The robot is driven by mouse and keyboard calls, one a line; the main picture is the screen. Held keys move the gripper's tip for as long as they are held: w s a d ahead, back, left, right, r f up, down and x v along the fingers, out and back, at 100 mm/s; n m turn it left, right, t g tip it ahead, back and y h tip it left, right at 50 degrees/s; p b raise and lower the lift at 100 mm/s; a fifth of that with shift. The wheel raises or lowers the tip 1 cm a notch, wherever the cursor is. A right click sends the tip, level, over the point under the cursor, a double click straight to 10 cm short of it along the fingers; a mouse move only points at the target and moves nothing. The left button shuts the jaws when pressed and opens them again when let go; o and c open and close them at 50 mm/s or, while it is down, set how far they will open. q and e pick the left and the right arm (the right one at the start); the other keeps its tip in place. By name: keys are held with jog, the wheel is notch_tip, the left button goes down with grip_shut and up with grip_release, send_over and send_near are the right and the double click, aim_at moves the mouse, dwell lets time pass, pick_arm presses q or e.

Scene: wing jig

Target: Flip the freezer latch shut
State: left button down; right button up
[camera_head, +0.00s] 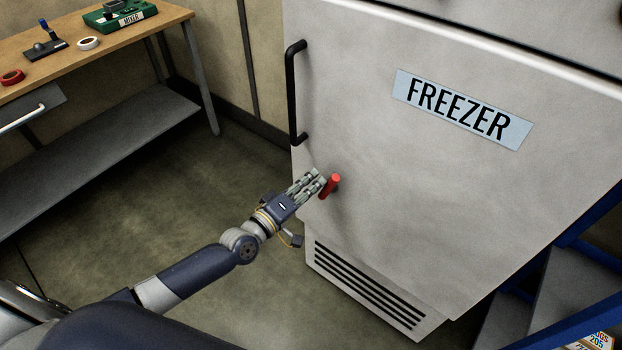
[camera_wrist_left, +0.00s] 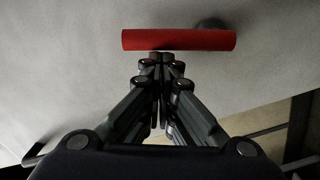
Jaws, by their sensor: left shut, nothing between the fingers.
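The freezer (camera_head: 400,190) is a large white cabinet with a "FREEZER" label (camera_head: 462,109) and a black door handle (camera_head: 293,92). Its latch is a short red bar (camera_head: 330,186) low on the door near the left edge. In the left wrist view the red latch (camera_wrist_left: 179,40) lies across the top, with a dark round pivot behind its right end. My left gripper (camera_head: 319,180) is shut and empty, just left of the latch. In the wrist view its fingertips (camera_wrist_left: 162,58) are at the latch's lower edge; I cannot tell whether they touch. My right gripper is not in view.
A wooden workbench (camera_head: 95,50) with a lower shelf (camera_head: 100,130) stands at left, holding a green case (camera_head: 120,14), tape rolls and a small tool. Blue-framed steps (camera_head: 570,290) stand at right. A vent grille (camera_head: 365,290) sits below the freezer door. The floor between bench and freezer is clear.

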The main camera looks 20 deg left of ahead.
aim_at(330, 185)
pick_arm(q)
jog(key=shift+s+d+m+p, duration=0.1)
jog(key=shift+d+m+p, duration=0.15)
jog(key=shift+m+p, duration=0.15)
jog(key=d+m+p, duration=0.1)
jog(key=m, duration=0.1)
jog(key=s+d+m+p, duration=0.1)
jog(key=d+m+p, duration=0.1)
jog(key=shift+f+m, duration=0.1)
jog(key=shift+m, duration=0.3)
jog(key=shift+s+d+f+m+y+p, duration=0.15)
jog(key=shift+d+f+m, duration=0.4)
jog(key=shift+m, duration=0.7)
jog(key=shift+s+d+f+m+y+p, duration=0.25)
jog(key=shift+d+f+m, duration=0.35)
jog(key=shift+m, duration=0.6)
jog(key=shift+s+d+f+m+h+p, duration=0.1)
jog(key=shift+s+d+f+m, duration=0.3)
jog(key=shift+m, duration=0.85)
jog(key=shift+w+d+f, duration=0.1)
jog(key=shift+w+d, duration=0.05)
jog(key=shift+d, duration=0.05)
